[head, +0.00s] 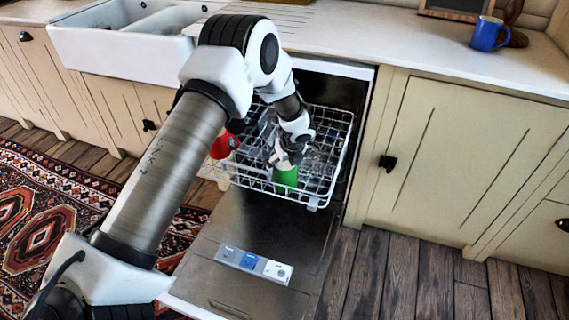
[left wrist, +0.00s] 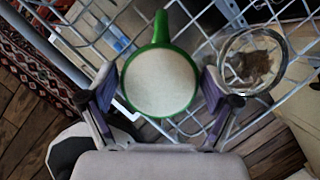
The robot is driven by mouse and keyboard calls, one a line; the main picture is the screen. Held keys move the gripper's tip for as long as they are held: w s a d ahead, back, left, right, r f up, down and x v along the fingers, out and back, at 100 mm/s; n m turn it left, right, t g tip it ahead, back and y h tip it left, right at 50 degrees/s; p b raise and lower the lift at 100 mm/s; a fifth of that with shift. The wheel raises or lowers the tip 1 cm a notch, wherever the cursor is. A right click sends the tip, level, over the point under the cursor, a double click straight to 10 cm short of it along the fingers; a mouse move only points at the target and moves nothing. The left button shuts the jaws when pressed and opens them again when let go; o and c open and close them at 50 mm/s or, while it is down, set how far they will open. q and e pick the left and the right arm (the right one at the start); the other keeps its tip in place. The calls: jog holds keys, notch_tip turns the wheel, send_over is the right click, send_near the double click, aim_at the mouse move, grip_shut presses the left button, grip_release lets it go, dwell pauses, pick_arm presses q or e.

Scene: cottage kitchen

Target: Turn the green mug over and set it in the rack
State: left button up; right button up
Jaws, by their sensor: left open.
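The green mug (head: 286,178) stands in the front part of the white wire dish rack (head: 312,205) on the pulled-out dishwasher basket. My left gripper (head: 287,160) is over the mug. In the left wrist view its fingers (left wrist: 158,100) are open, one on each side of the mug, with small gaps visible. My right gripper is not in view.
A clear glass (left wrist: 252,62) stands in the rack beside the mug, close to one finger. A red item (head: 224,146) is at the rack's left. The open dishwasher door (head: 265,225) lies below. A blue mug (head: 487,34) stands on the counter (head: 420,45).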

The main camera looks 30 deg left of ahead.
pick_arm(q)
jog(key=p+v, duration=0.2)
jog(key=v, duration=0.9)
jog(key=s+d+f+n+g+h, duration=0.1)
jog(key=s+d+f+n+h, duration=0.1)
jog(key=s+d+f+n, duration=0.4)
jog(key=s+d+f+n+g+h, duration=0.1)
jog(key=s+d+f+n+h, duration=0.15)
jog(key=s+f, duration=0.6)
jog(key=s+f+n, duration=0.3)
jog(key=s+n, duration=0.5)
jog(key=s, duration=0.2)
jog(key=s+d+f+n, duration=0.1)
jog(key=s+f+n, duration=0.2)
jog(key=s+n, duration=0.5)
jog(key=s, duration=0.3)
jog(key=shift+d+f, duration=0.25)
jog(key=shift+f, duration=0.15)
